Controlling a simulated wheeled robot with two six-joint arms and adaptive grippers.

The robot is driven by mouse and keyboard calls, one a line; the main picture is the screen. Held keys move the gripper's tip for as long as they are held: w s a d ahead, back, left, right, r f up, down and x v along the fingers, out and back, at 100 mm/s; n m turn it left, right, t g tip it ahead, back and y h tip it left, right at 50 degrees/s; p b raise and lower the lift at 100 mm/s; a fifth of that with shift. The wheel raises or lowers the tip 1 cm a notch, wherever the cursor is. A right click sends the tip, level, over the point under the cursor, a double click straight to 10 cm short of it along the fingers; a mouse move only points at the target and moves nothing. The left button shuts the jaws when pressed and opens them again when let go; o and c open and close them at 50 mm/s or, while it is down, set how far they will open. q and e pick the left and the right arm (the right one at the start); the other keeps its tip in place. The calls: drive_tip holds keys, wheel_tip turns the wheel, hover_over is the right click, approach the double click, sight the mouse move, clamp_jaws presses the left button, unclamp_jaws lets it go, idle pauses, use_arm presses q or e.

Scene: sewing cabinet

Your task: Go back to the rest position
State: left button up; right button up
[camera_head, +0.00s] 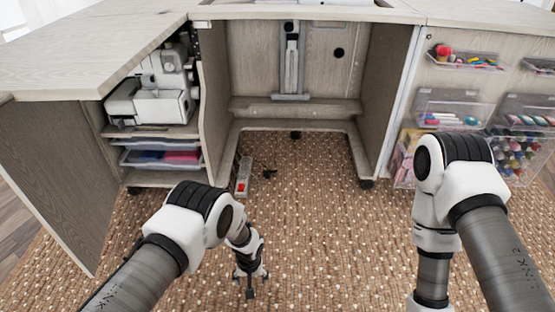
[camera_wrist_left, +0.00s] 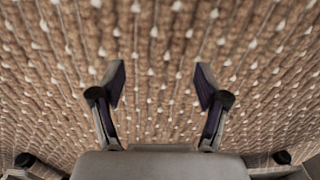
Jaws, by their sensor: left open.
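My left gripper (camera_head: 250,275) hangs above the brown dotted carpet (camera_head: 310,215) in front of the cabinet opening, pointing down. In the left wrist view its two fingers (camera_wrist_left: 160,90) stand apart with only carpet (camera_wrist_left: 150,30) between them, so it is open and empty. My right arm comes in from the right with its forearm pointing down. Its gripper is below the lower edge of the head view.
The sewing cabinet (camera_head: 212,95) stands open ahead. A white sewing machine (camera_head: 155,95) sits on its left shelf above clear trays (camera_head: 160,155). A power strip (camera_head: 244,178) is near the left panel. Clear bins (camera_head: 450,110) hang on the right door. The carpet between is mostly free.

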use_arm(q)
drive_tip(key=s+a+r+n+g+p, duration=0.1)
drive_tip(key=s+a+r+n+p, duration=0.25)
drive_tip(key=a, duration=0.55)
drive_tip(key=s+a+r+m+p, duration=0.1)
drive_tip(key=s+a+r, duration=0.3)
drive_tip(key=s, duration=0.5)
drive_tip(key=s+a+r+p, duration=0.1)
drive_tip(key=s+r, duration=0.4)
drive_tip(key=s, duration=0.4)
drive_tip(key=s+a+r+m, duration=0.1)
drive_tip(key=s+a+r, duration=0.3)
drive_tip(key=s, duration=0.5)
wheel_tip(320, 180, up, 39)
drive_tip(key=w+d+m+p, duration=0.1)
drive_tip(key=w+p, duration=0.1)
drive_tip(key=p, duration=3.6)
drive_tip(key=shift+t, duration=0.4)
